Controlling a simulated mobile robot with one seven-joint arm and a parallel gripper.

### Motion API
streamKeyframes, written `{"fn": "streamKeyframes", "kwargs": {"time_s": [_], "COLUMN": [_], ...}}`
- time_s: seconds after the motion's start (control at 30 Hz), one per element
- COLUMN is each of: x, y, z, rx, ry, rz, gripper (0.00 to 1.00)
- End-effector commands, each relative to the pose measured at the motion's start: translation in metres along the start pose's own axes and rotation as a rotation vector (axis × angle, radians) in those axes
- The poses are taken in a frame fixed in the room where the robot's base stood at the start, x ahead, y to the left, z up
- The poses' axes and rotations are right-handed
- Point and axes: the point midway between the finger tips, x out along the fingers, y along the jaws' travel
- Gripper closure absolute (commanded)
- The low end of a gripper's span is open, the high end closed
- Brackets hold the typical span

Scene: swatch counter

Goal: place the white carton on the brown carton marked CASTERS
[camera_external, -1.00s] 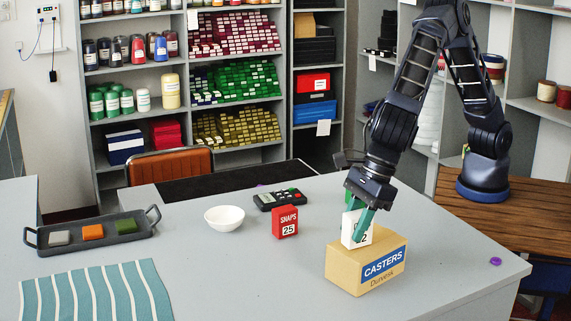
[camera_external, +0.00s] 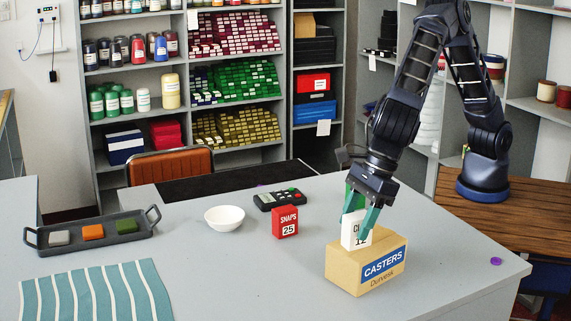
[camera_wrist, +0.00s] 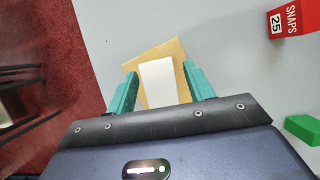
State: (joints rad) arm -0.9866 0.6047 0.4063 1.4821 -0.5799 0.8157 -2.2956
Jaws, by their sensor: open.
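The brown carton marked CASTERS (camera_external: 352,270) stands on the grey counter near its right front. The white carton (camera_external: 350,236) stands upright on top of it. In the wrist view the white carton (camera_wrist: 158,82) lies over the brown carton (camera_wrist: 178,52), which shows around its far end and sides. My gripper (camera_external: 361,208) is at the white carton's upper part. In the wrist view my gripper (camera_wrist: 161,90) has its green fingers apart, one on each side of the white carton, with gaps between.
A red SNAPS carton (camera_external: 285,222) stands left of the brown carton, with a white bowl (camera_external: 225,217) and a black keypad device (camera_external: 279,199) nearby. A green block (camera_wrist: 303,129) shows in the wrist view. A dark tray (camera_external: 60,250) and striped cloth (camera_external: 96,295) lie left.

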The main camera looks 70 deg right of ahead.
Motion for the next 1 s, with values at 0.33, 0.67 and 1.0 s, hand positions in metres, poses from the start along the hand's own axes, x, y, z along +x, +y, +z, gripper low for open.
{"fn": "streamKeyframes", "kwargs": {"time_s": [0.33, 0.67, 1.0], "x": [-0.066, -0.105, -0.109], "y": [-0.001, -0.001, -0.001], "z": [0.0, 0.0, 0.0], "rx": [0.0, 0.001, 0.003], "ry": [-0.002, 0.0, 0.0], "rz": [-0.001, -0.001, -0.002], "gripper": [0.48, 0.48, 0.48]}}
